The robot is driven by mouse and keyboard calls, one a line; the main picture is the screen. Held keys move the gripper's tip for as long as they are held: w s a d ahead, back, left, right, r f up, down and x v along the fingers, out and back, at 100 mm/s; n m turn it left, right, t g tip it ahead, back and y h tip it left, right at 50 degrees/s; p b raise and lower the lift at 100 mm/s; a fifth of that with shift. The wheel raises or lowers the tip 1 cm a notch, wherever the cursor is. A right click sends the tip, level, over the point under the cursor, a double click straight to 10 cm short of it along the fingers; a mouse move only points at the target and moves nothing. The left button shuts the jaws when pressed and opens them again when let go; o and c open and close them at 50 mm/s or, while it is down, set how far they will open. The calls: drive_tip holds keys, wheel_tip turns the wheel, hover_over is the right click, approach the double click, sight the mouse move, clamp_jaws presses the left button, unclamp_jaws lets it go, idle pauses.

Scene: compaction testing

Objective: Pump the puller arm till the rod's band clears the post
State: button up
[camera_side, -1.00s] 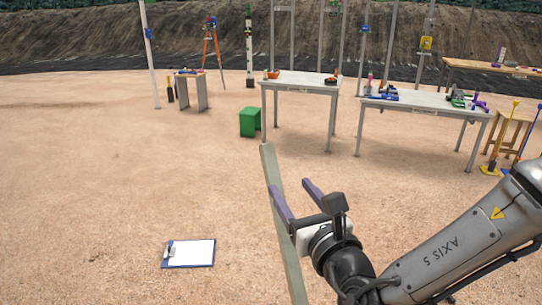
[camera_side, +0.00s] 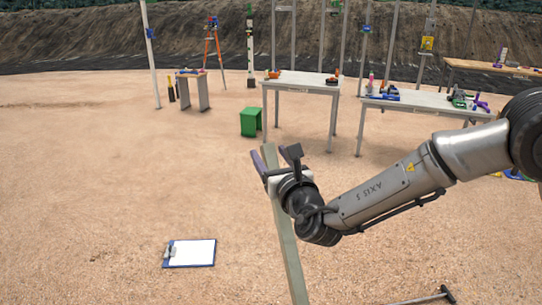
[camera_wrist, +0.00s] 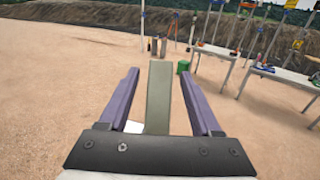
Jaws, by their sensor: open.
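A long straight grey-green bar (camera_side: 290,262), which looks like the puller arm, runs from the bottom of the side view up to its free end near the middle. My gripper (camera_side: 270,150) is at the bar's upper end, with its purple fingers apart. In the wrist view the bar (camera_wrist: 158,100) shows between the open fingers of my gripper (camera_wrist: 158,72), with a gap on each side. I cannot tell whether the bar is at finger depth. I cannot make out the rod, its band or the post.
A clipboard (camera_side: 190,253) lies on the sandy ground left of the bar. A black-handled tool (camera_side: 440,295) shows at the bottom right edge. A green box (camera_side: 250,122) and tables with tools (camera_side: 300,82) stand farther back.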

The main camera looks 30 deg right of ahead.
clamp_jaws()
idle(0.3)
idle(1.1)
